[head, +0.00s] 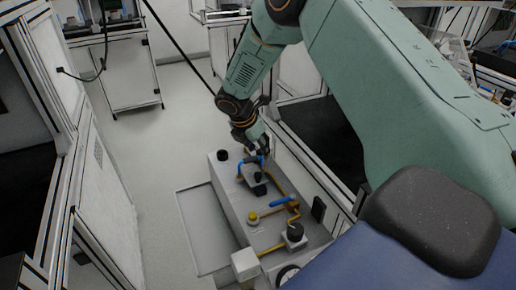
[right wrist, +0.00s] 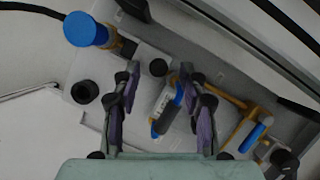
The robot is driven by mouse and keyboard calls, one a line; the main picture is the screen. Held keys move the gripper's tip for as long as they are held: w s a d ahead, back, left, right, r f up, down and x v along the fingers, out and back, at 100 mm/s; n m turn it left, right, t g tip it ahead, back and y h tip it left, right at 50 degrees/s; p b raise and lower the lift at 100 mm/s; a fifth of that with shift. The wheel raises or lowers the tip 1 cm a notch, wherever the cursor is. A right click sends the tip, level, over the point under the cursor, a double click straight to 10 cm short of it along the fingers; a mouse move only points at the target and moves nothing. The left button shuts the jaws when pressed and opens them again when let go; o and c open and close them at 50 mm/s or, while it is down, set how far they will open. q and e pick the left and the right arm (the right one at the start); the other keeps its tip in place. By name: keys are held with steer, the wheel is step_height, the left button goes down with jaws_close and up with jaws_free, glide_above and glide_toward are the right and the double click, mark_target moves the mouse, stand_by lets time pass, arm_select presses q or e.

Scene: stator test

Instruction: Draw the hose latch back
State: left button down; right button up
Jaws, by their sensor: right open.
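My right gripper (head: 257,148) is over the far end of a grey bench unit (head: 229,192), pointing down. In the right wrist view the gripper (right wrist: 160,72) has its two fingers spread, with nothing clamped between them. A small lever with a grey body, blue edge and dark end (right wrist: 166,110), which may be the hose latch, shows in the gap between the fingers. I cannot tell whether a finger touches it. A blue round cap (right wrist: 84,29) on a brass-coloured fitting is at the upper left. My left gripper is out of view.
Yellow-brown piping with a blue handle (head: 284,202) and a yellow knob (head: 253,217) lies on the unit's nearer part. A black knob (head: 222,155) stands at its far left corner. A white framed wall (head: 310,180) runs close along the right; open floor (head: 150,160) lies left.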

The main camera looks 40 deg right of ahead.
steer(key=v, duration=1.1)
steer(key=shift+r, duration=0.3)
steer(key=shift+s+a, duration=0.1)
steer(key=shift+a, duration=0.05)
